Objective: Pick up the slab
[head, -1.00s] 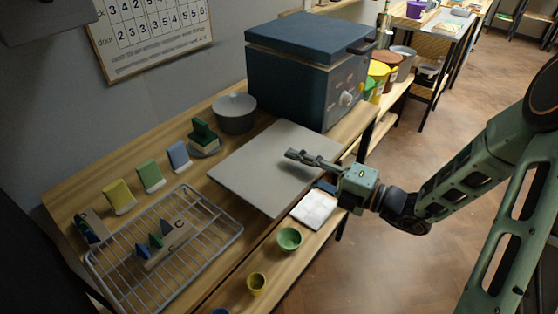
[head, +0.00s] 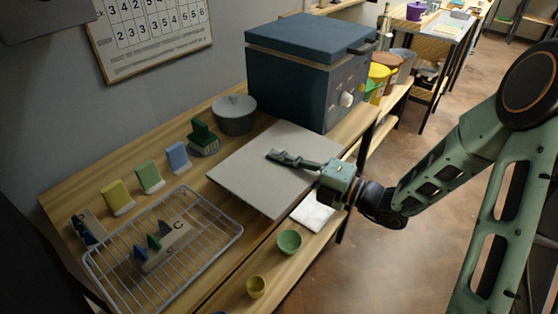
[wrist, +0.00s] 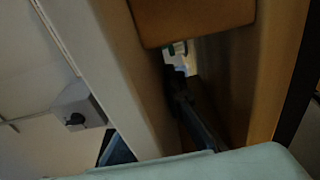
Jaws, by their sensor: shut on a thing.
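The slab (head: 243,172) is a wide, thin, pale grey sheet lying flat on the wooden bench, with its right side along the bench's front edge. My gripper (head: 285,159) reaches in from the right at that side, and a dark finger shows over the slab's top face. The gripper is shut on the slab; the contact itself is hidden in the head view. The wrist view shows a dark finger (wrist: 192,105) between close tan surfaces, too dim to tell apart. I cannot tell any gap under the slab.
A dark blue kiln (head: 290,75) stands behind the slab, and a grey pot (head: 234,118) stands at its back left. A wire rack (head: 215,215) with small pieces is at left. Floor at right is clear.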

